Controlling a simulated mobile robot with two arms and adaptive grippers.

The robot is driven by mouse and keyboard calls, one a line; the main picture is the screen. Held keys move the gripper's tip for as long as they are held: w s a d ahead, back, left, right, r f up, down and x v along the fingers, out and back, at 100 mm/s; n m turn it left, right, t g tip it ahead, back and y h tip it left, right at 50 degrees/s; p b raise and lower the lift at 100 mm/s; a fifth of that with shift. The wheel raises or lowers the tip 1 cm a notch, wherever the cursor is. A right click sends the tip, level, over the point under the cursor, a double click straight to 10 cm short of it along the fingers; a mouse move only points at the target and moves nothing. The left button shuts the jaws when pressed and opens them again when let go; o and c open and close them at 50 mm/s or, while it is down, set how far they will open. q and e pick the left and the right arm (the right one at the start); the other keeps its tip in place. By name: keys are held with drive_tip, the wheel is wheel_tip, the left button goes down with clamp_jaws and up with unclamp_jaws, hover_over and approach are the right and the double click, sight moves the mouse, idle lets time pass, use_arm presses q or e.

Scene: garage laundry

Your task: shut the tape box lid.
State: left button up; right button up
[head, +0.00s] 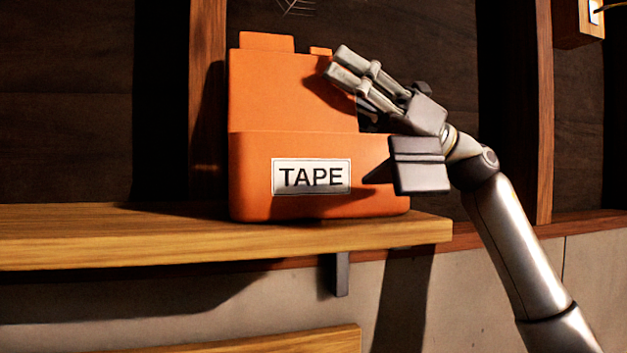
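The orange tape box (250,178) stands on a wooden shelf, with a white "TAPE" label (311,177) on its front. Its orange lid (285,92) is raised, standing up behind the box's front wall, with a small tab on its top edge. My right gripper (338,66) is at the lid's upper right, its fingers pointing up and left and overlapping the lid's edge in the picture. I cannot tell whether they touch it. The fingers look close together, but their gap is unclear. The gripper hides the box's right rear part. My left gripper is not in view.
The wooden shelf (110,235) has free room left of the box and ends just right of it, on a dark bracket (342,273). Wooden wall studs (207,120) stand behind. Another board (250,343) lies below. A wooden fixture (577,22) is at the upper right.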

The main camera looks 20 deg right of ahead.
drive_tip(key=c, duration=0.9)
drive_tip(key=shift+o, duration=0.2)
drive_tip(key=shift+s+r+n+g+y, duration=0.15)
drive_tip(key=shift+s+n+g, duration=0.35)
drive_tip(key=shift+n, duration=0.45)
drive_tip(key=shift+s+r+n+g+y, duration=0.15)
drive_tip(key=shift+s+n+g, duration=0.15)
drive_tip(key=shift+n+g, duration=0.55)
drive_tip(key=shift+s+a+f+n+g+h, duration=0.1)
drive_tip(key=shift+s+f+n+g+h, duration=0.15)
drive_tip(key=shift+s+n+g, duration=1.15)
drive_tip(key=shift+s+a+f+n+g+h, duration=0.15)
drive_tip(key=shift+s+n+g+h, duration=0.25)
drive_tip(key=shift+n+g, duration=1.85)
drive_tip(key=shift+s+d+f+n+g+h, duration=0.15)
drive_tip(key=shift+s+n+g, duration=0.7)
drive_tip(key=shift+n, duration=2.1)
drive_tip(key=o, duration=0.9)
drive_tip(key=shift+a+t, duration=0.1)
drive_tip(key=shift+t, duration=0.25)
drive_tip(key=shift+c, duration=0.2)
drive_tip(key=d, duration=0.7)
drive_tip(key=shift+s, duration=0.3)
